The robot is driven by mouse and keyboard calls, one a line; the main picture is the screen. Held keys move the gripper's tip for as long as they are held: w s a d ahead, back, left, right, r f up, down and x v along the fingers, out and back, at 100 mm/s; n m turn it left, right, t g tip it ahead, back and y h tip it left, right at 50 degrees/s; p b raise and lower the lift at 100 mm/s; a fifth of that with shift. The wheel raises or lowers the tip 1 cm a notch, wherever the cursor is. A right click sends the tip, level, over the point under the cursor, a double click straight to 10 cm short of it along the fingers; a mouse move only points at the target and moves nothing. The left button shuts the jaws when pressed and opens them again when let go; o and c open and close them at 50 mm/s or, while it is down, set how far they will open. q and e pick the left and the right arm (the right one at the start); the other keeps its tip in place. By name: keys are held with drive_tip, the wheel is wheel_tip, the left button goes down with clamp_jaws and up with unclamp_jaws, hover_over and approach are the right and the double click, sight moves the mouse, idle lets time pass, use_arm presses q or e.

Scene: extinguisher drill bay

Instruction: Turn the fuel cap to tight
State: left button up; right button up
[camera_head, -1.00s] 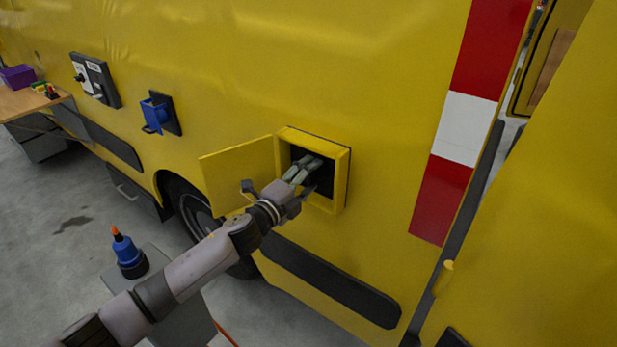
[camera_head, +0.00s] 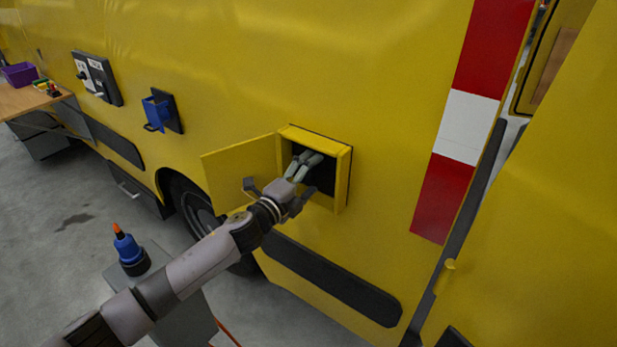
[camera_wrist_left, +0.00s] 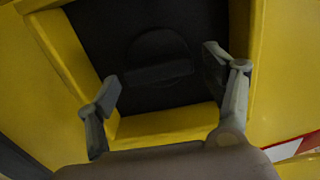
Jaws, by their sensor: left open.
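The fuel cap (camera_wrist_left: 157,58) shows in the left wrist view as a dark round disc with a raised bar grip across it. It sits on the dark back of a yellow-framed recess, and the bar lies nearly level in that picture. In the head view the cap is hidden behind my fingers. My left gripper (camera_head: 304,166) reaches into the recess there. In the left wrist view the gripper (camera_wrist_left: 161,82) is open and empty, with one finger on each side of the bar and apart from it. My right gripper is not in view.
The recess's yellow door (camera_head: 238,175) stands open to the left, close to my wrist. The yellow frame (camera_head: 342,182) surrounds the recess closely. A grey pedestal with a blue bottle (camera_head: 127,248) stands near my forearm. A blue holder (camera_head: 157,110) is mounted further left.

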use_arm(q)
drive_tip(key=v, duration=1.2)
